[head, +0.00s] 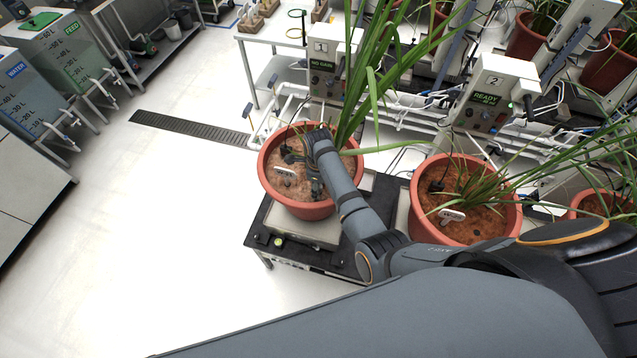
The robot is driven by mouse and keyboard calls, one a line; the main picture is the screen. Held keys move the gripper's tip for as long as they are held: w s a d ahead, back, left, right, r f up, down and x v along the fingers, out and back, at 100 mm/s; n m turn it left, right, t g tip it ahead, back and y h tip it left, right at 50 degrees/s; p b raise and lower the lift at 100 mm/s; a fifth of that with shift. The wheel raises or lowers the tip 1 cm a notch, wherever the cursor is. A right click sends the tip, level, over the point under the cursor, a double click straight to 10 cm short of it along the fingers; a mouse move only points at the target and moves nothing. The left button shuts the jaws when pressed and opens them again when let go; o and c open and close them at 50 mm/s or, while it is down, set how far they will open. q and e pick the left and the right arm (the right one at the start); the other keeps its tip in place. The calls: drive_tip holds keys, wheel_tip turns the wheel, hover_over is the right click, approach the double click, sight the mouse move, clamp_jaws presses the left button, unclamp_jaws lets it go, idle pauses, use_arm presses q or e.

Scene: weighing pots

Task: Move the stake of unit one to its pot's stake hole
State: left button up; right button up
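The pot of unit one (313,209) is a terracotta pot with brown soil and a tall green plant, standing on a scale platform (300,231). My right arm reaches over it from the lower right. My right gripper (312,184) is low over the soil, and its wrist hides part of the pot. Dark parts (290,154) show at the soil just left of the wrist; I cannot tell whether they are the stake or gripper fingers. The stake hole cannot be made out. A white tag (285,172) stands in the soil. My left gripper is out of view.
Unit one's box (327,62), marked 1, stands behind the pot. To the right are unit two's pot (422,222), with its dark stake (437,186), and a box reading READY (490,96). Leaves hang near my arm. The floor at left is clear.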

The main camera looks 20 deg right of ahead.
drive_tip(key=shift+d, duration=0.1)
clamp_jaws()
drive_tip(key=shift+r, duration=0.65)
drive_tip(key=shift+r, duration=2.45)
drive_tip(key=shift+r, duration=0.1)
drive_tip(key=shift+r, duration=1.15)
drive_tip(key=shift+a+r, duration=0.2)
drive_tip(key=shift+r, duration=2.15)
